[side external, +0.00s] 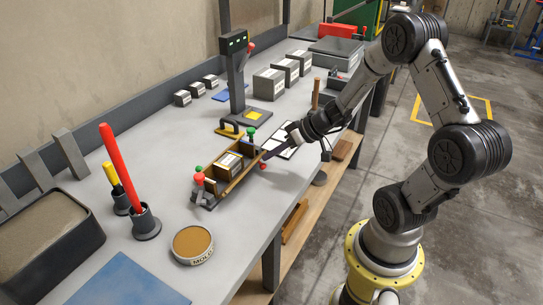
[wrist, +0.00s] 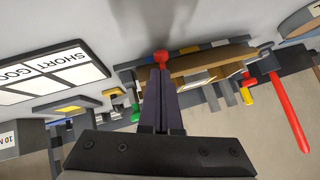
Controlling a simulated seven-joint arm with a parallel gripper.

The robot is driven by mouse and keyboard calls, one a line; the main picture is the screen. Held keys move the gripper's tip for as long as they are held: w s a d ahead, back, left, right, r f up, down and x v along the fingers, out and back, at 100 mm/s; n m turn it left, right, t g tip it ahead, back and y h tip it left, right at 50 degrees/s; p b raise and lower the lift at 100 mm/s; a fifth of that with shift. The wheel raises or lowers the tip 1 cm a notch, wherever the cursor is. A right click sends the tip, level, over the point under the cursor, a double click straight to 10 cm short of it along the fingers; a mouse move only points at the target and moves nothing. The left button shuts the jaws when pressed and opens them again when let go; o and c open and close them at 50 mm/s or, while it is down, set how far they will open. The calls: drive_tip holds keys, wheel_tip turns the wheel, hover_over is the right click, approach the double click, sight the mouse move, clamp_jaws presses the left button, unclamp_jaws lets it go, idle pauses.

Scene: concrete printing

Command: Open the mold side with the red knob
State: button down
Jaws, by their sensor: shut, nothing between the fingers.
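The mold (side external: 241,177) is a wooden-sided box on the grey bench, with a labelled block inside. It has a red knob (side external: 199,178) at its near left end and a green knob (side external: 251,135) at its far end. My gripper (side external: 268,154) is shut and empty at the far right end of the mold's long side. In the wrist view, my gripper's fingertips (wrist: 160,71) are just short of a red knob (wrist: 160,57), in line with it; I cannot tell if they touch. The mold's wooden side (wrist: 215,64) runs right from there. The fingers hide part of the mold.
A scale with a post (side external: 236,75) stands behind the mold. A round tin (side external: 193,245) and a red-handled tool (side external: 118,170) are nearer the camera. A white sheet (side external: 285,140) lies by my gripper. Grey blocks (side external: 268,82) stand further back. The bench edge is close on the right.

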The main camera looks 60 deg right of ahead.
drive_tip(key=shift+a+f, duration=0.15)
drive_tip(key=shift+f, duration=0.15)
drive_tip(key=shift+s+a+f, duration=0.1)
drive_tip(key=shift+s+f, duration=0.15)
drive_tip(key=shift+f, duration=0.3)
drive_tip(key=shift+s+f, duration=0.2)
drive_tip(key=shift+f, duration=0.35)
